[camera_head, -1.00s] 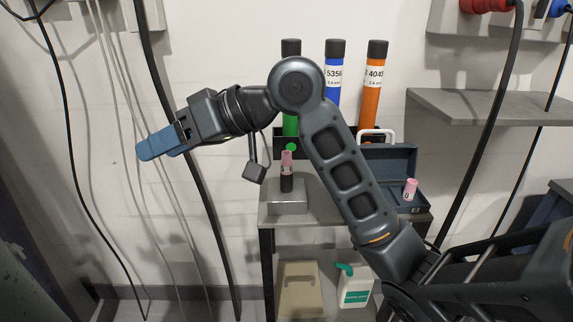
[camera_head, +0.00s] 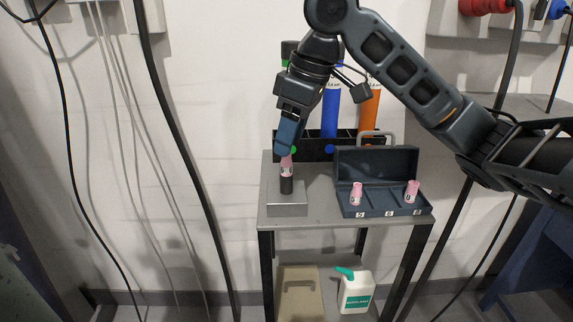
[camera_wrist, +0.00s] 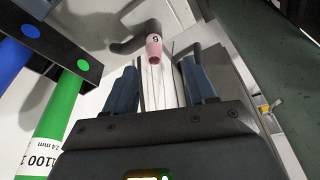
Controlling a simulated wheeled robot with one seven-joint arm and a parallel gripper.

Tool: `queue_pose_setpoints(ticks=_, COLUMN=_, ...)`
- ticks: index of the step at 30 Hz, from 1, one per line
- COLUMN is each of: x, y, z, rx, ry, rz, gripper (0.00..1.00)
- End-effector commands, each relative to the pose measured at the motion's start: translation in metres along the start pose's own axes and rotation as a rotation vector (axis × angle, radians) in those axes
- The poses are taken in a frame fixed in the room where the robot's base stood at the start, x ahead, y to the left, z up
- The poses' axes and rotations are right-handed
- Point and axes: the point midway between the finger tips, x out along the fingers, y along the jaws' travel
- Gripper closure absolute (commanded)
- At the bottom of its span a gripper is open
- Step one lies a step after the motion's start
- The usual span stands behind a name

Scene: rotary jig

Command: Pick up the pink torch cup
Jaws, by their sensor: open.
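The pink torch cup (camera_head: 287,168) stands upright on the black torch body (camera_head: 286,185), which rises from a grey metal block (camera_head: 287,203) on the small table. In the wrist view the pink cup (camera_wrist: 154,50) shows a dark number that looks like a 6, and sits ahead of the fingertips. My gripper (camera_head: 286,150) comes down from above, its blue fingers just over the cup and partly overlapping it in the head view. In the wrist view my gripper (camera_wrist: 158,78) is open, with the fingers apart and nothing held between them.
An open dark blue case (camera_head: 385,211) right of the block holds two other pink cups (camera_head: 356,194) (camera_head: 412,192) at its outer positions. A black rack (camera_head: 345,148) with green, blue and orange tubes stands behind. Bare table lies between block and case.

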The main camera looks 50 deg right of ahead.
Motion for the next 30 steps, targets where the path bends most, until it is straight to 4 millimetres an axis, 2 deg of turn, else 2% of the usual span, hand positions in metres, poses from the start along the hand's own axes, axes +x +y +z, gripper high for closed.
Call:
queue_pose_setpoints(ticks=10, x=0.044, y=0.007, z=0.003, rx=0.001, ry=0.001, rz=0.0, gripper=0.45)
queue_pose_setpoints(ticks=20, x=0.05, y=0.007, z=0.002, rx=0.0, ry=0.003, rz=0.0, gripper=0.45)
queue_pose_setpoints(ticks=30, x=0.05, y=0.007, z=0.002, rx=0.0, ry=0.003, rz=0.0, gripper=0.77)
